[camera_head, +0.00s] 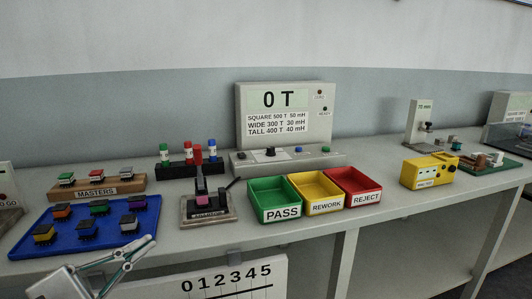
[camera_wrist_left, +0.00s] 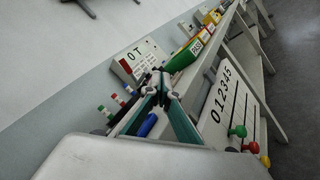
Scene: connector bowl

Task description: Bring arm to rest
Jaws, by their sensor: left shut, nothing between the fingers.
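My left gripper (camera_head: 141,249) is at the lower left of the head view, in front of the bench's front edge. It is shut and empty. In the left wrist view its fingertips (camera_wrist_left: 163,88) meet near the middle of the picture. The nearest thing behind it is a blue tray (camera_head: 55,243) holding several small coloured connector-like parts. The gripper looks apart from the tray, though its tips overlap the tray's edge region in the picture. My right gripper is in neither view.
A test fixture (camera_head: 208,208) with a red-topped lever stands centre left. PASS (camera_head: 281,213), REWORK (camera_head: 323,207) and REJECT (camera_head: 366,199) bins sit at centre. A display unit (camera_head: 285,115) reads 0 T. A 012345 board (camera_head: 225,280) hangs below the edge.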

